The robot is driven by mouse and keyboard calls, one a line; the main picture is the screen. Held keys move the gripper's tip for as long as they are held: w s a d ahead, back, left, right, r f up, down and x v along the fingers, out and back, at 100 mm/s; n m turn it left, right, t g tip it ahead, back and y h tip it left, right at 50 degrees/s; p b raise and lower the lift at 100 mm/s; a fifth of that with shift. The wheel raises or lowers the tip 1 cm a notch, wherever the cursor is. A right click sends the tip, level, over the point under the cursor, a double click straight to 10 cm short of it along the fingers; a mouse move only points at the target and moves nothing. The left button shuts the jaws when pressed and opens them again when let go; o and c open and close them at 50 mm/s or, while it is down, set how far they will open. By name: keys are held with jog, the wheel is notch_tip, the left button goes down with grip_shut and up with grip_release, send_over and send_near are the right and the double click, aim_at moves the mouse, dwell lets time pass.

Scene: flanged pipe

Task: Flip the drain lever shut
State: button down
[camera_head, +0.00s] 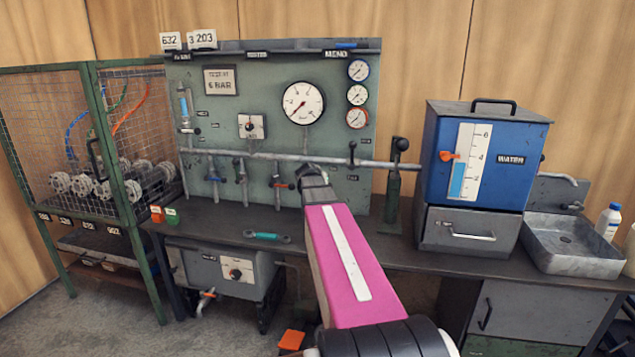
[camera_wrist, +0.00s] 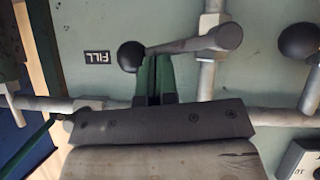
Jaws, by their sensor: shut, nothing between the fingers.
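My gripper (camera_head: 312,172) is in front of the panel's pipe run, fingers shut and empty. In the wrist view my dark green fingers (camera_wrist: 153,78) are together beside a black ball knob (camera_wrist: 131,56) on a grey lever (camera_wrist: 205,41). Whether they touch it I cannot tell. That lever lies roughly sideways across a vertical pipe, near a label reading FILL (camera_wrist: 97,57). In the head view my gripper hides this spot. A valve with an orange handle (camera_head: 277,183) is just left of my gripper. No drain label is readable, so I cannot tell which lever is the drain.
Another black knob (camera_wrist: 298,40) is at the right of the wrist view. A green hand pump (camera_head: 393,185) stands right of my gripper, near the blue water tank (camera_head: 480,165). A green-handled tool (camera_head: 266,237) lies on the bench. A wire cage (camera_head: 85,140) stands left.

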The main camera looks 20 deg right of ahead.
jog(key=shift+s+d+f+y, duration=0.15)
jog(key=shift+d+f+y, duration=0.15)
jog(key=shift+f, duration=0.3)
dwell(0.3)
jog(key=w+d+r+v, duration=0.1)
jog(key=r+v, duration=0.1)
jog(key=v, duration=1.1)
jog(key=shift+d, duration=0.1)
